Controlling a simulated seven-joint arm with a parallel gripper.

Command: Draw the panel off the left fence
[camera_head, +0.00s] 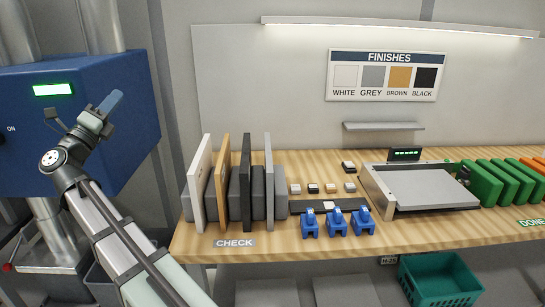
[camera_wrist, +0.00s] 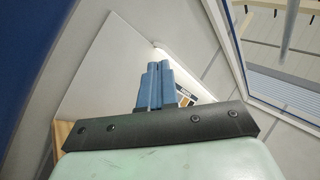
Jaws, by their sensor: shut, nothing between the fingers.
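A flat grey panel-like plate (camera_head: 428,187) lies in a metal fixture on the right half of the bench. A raised metal rail (camera_head: 376,190) runs along the fixture's left side. I cannot tell whether the plate touches this rail. White (camera_head: 198,190), brown (camera_head: 221,185), black (camera_head: 246,190) and grey (camera_head: 269,180) panels stand upright between grey blocks above the CHECK label. My gripper (camera_head: 112,101) is raised at the far left, in front of the blue machine and away from the bench. Its blue fingers (camera_wrist: 155,80) are together and empty in the wrist view.
Several blue clamp-like pieces (camera_head: 336,222) stand at the bench's front edge, with small blocks (camera_head: 330,188) behind them. Green pieces (camera_head: 482,183) stand in a row at the right. A teal basket (camera_head: 440,282) sits below the bench. A small shelf (camera_head: 384,126) is on the back wall.

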